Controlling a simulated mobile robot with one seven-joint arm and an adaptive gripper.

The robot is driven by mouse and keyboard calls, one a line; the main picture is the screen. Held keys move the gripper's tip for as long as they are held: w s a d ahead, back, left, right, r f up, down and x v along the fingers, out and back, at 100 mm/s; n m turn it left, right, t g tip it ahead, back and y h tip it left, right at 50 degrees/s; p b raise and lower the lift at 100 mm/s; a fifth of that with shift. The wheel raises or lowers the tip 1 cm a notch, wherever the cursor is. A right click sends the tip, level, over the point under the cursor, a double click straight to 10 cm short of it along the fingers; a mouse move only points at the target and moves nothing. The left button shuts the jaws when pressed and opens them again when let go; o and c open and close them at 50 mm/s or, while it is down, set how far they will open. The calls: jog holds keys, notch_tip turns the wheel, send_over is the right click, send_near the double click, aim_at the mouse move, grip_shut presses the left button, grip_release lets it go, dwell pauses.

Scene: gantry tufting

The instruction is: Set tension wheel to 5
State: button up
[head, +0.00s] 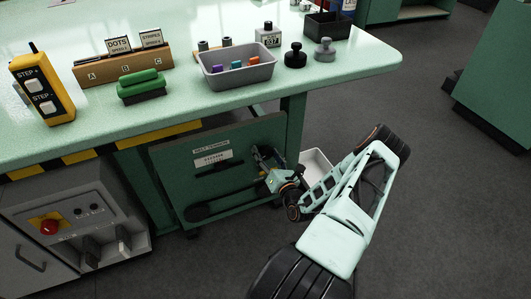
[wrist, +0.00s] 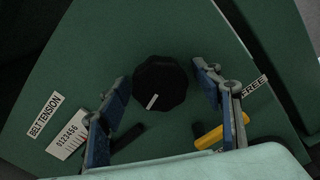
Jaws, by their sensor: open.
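The tension wheel is a black lobed knob (wrist: 162,78) with a white mark, on a green panel (head: 178,160) under the table. In the wrist view the mark points toward the bottom, slightly left. A "BELT TENSION" label (wrist: 44,115) and a white 0-to-6 scale (wrist: 70,135) lie left of the wheel. No reading on the scale can be made out. My gripper (wrist: 166,76) is open, one finger on each side of the wheel; contact cannot be told.
A "FREE" label (wrist: 254,87) and a yellow lever-like part (wrist: 221,131) are right of the wheel. The table (head: 340,75) overhangs the panel, holding a grey bin (head: 238,79) and a yellow pendant (head: 43,88). A white bin (head: 316,160) sits behind my arm.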

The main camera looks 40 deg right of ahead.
jog(key=shift+c, duration=0.2)
jog(key=c, duration=1.1)
jog(key=shift+r+n+p, duration=0.15)
jog(key=shift+n+p, duration=0.15)
jog(key=shift+p, duration=0.2)
jog(key=o, duration=1.1)
jog(key=shift+o, duration=0.2)
